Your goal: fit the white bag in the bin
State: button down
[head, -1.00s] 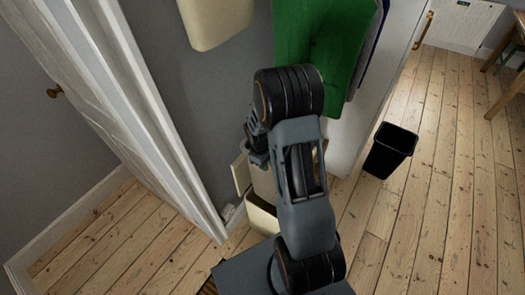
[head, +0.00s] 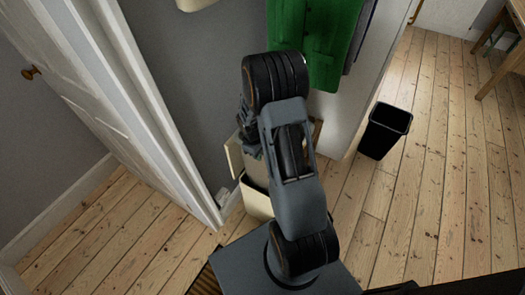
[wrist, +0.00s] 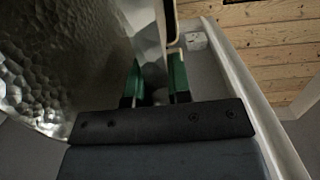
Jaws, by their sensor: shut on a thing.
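The black bin (head: 384,131) stands upright and open on the floorboards, right of my arm in the head view. My gripper (wrist: 156,88) has green fingertips and is shut on a pale, thin thing (wrist: 154,62), which looks like part of the white bag. A large, shiny, crinkled grey surface (wrist: 65,60) fills the left of the wrist view, close to the left finger; I cannot tell if it is the same thing. In the head view, my arm hides the fingertips and what they hold. My gripper is left of the black bin, apart from it.
A cream open container (head: 257,198) stands below my arm by the wall. A green garment (head: 312,45) hangs behind my arm. A white door and frame (head: 140,90) are at left. A wooden table (head: 505,65) is at far right. The floor around the bin is clear.

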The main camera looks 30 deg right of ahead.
jog(key=f+b, duration=0.2)
jog(key=a+f+b, duration=0.1)
jog(key=shift+s+f, duration=0.4)
jog(key=f+b, duration=0.4)
jog(key=f, duration=0.1)
jog(key=f+b, duration=0.4)
jog(key=f, duration=0.2)
jog(key=f+b, duration=0.5)
jog(key=f, duration=0.1)
jog(key=shift+w+d, duration=0.2)
jog(key=shift+w, duration=0.05)
notch_tip(320, 180, down, 2)
jog(key=shift+s+a+b, duration=0.1)
jog(key=shift+a+b, duration=0.05)
jog(key=shift+b, duration=0.8)
jog(key=shift+f+b, duration=2.05)
jog(key=shift+f, duration=0.7)
jog(key=shift+d, duration=0.35)
